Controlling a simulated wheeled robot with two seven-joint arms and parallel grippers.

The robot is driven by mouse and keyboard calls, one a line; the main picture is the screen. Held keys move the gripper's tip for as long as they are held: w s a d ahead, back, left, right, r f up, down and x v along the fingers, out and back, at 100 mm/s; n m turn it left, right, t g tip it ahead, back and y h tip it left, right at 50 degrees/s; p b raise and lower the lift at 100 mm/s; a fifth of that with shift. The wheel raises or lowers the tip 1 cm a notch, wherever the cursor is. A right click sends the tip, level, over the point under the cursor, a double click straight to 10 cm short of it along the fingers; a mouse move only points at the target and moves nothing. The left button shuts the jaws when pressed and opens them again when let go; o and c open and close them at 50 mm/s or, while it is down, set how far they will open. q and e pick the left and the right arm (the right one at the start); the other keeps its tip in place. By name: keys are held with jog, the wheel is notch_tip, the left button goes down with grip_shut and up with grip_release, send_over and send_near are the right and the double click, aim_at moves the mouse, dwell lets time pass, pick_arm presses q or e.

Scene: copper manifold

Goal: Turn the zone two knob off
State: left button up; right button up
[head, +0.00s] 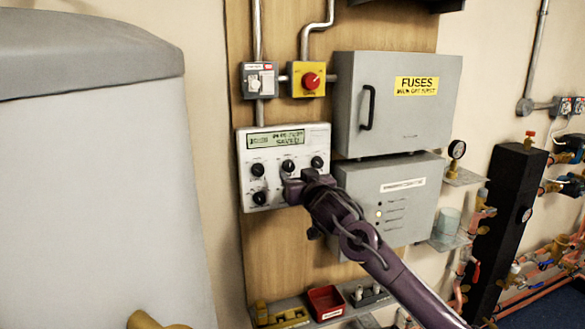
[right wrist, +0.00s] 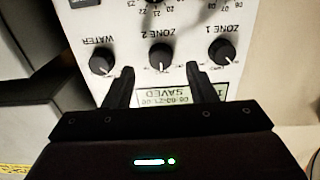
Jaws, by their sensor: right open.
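The white control panel (head: 275,139) on the wooden board has a small display and several black knobs. The zone two knob (head: 288,166) is the middle one of its upper row. In the right wrist view, which shows the panel upside down, the zone 2 knob (right wrist: 160,56) sits between the zone 1 knob (right wrist: 222,54) and the water knob (right wrist: 102,60). My right gripper (head: 291,182) is at the panel's lower middle in the head view. In the wrist view its open fingers (right wrist: 160,72) stand either side of the zone two knob's line, with nothing between them. Contact cannot be told.
The grey fuse box (head: 400,105) and a grey lower box (head: 390,192) stand right of the panel. A red knob switch (head: 311,81) is above it. A shelf with a red tray (head: 325,302) is below. A large grey tank (head: 95,180) fills the left.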

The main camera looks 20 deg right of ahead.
aim_at(291, 169)
jog(key=shift+w+a+p, duration=0.1)
jog(key=shift+w+p, duration=0.45)
jog(key=shift+w, duration=1.45)
jog(key=c, duration=1)
jog(key=shift+o, duration=0.2)
jog(key=n+b, duration=0.1)
jog(key=n, duration=0.3)
jog(key=shift+f+b, duration=0.1)
jog(key=shift+b, duration=0.3)
jog(key=n+b, duration=0.1)
jog(key=n, duration=0.3)
jog(key=shift+n+b, duration=0.35)
jog(key=shift+n, duration=0.05)
